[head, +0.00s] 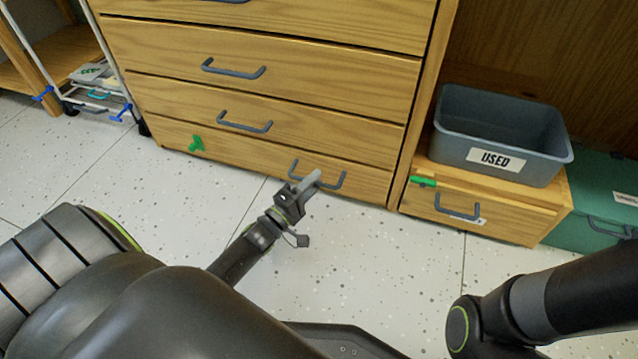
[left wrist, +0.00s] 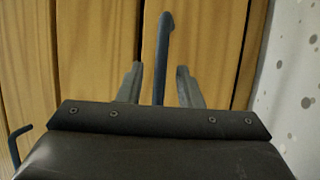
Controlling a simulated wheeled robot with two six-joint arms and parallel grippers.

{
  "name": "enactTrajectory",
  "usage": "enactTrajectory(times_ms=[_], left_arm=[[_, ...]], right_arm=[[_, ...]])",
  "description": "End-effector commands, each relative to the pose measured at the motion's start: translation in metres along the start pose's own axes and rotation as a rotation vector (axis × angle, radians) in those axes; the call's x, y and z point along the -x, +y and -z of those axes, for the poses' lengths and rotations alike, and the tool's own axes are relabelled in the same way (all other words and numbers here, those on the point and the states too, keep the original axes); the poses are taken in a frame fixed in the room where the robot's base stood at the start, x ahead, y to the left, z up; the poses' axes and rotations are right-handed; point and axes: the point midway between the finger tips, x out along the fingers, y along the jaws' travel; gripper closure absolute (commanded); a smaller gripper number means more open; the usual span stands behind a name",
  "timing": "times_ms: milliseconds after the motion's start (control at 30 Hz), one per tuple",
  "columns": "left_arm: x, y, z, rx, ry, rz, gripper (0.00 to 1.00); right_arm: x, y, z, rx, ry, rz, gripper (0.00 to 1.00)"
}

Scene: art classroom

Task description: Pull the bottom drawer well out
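The bottom drawer (head: 240,157) is the lowest wooden front of the drawer unit and looks flush with the fronts above. Its grey bar handle (head: 339,181) sits toward the right part of that front. My left gripper (head: 308,183) is at this handle, low over the floor. In the left wrist view, the handle (left wrist: 164,50) stands between the two open fingers of my left gripper (left wrist: 159,84), with a gap on each side. The head view hides part of the handle behind the gripper. My right gripper is not in view.
A green clip-like piece (head: 196,144) is on the bottom drawer's left part. Right of the unit, a grey bin labelled USED (head: 540,168) stands on a small wooden drawer box (head: 495,215), beside a green box (head: 600,190). The speckled floor (head: 370,270) before the drawers is clear.

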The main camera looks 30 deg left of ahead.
Motion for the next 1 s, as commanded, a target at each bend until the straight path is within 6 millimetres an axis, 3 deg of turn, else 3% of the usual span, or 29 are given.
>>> enactTrajectory(times_ms=[200, 533, 800, 1000], left_arm=[[-0.021, -0.001, 0.0, 0.0, -0.001, -0.001, 0.68], [-0.025, 0.0, 0.0, 0.0, 0.0, 0.001, 0.68], [-0.024, 0.0, 0.0, 0.0, 0.0, 0.001, 1.0], [-0.024, 0.0, 0.0, 0.0, 0.0, 0.001, 1.0]], right_arm=[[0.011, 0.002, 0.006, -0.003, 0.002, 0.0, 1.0], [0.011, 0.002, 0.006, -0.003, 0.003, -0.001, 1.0], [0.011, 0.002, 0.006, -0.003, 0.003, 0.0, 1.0], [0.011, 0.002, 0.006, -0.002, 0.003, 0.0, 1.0]])
